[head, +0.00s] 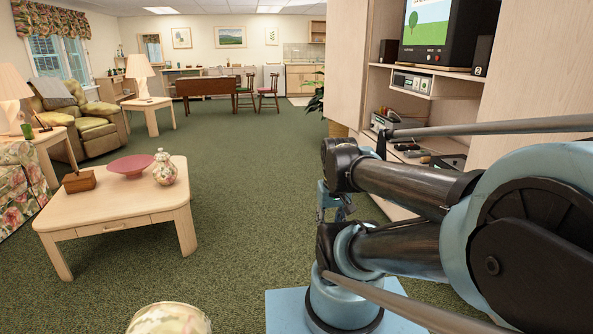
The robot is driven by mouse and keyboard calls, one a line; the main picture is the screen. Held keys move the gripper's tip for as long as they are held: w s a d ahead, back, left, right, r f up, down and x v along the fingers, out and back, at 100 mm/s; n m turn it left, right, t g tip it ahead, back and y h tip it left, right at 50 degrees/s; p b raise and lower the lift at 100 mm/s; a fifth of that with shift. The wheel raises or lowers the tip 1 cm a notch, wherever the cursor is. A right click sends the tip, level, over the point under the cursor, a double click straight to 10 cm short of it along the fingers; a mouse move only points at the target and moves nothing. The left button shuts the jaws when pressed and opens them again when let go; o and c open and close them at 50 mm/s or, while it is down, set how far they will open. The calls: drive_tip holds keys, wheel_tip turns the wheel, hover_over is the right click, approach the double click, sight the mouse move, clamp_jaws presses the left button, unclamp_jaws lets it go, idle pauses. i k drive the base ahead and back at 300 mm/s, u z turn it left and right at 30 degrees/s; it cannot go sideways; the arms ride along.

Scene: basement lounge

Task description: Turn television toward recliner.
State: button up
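The television (446,32) is a dark box set with a lit screen showing green land and blue sky. It sits on a shelf of the pale wood wall unit at the upper right, its top cut off by the frame. The recliner (75,120) is a yellow-green armchair at the far left below the window. My arm fills the right foreground, below and in front of the television. My gripper (338,205) is small and partly hidden behind my arm links, near the middle of the view. It is apart from the television, and its fingers are not clear.
A coffee table (65,220) with a pink bowl (131,165), a floral jar (164,168) and a wooden box (79,181) stands at left. Speakers (388,51) flank the television. A cabinet door (346,60) stands left of it. Green carpet (255,180) is clear in the middle.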

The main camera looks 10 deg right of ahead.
sight(450, 30)
drive_tip(key=z, duration=0.2)
drive_tip(key=i, duration=1.1)
drive_tip(key=z, duration=0.6)
drive_tip(key=i, duration=1.85)
drive_tip(key=z, duration=0.3)
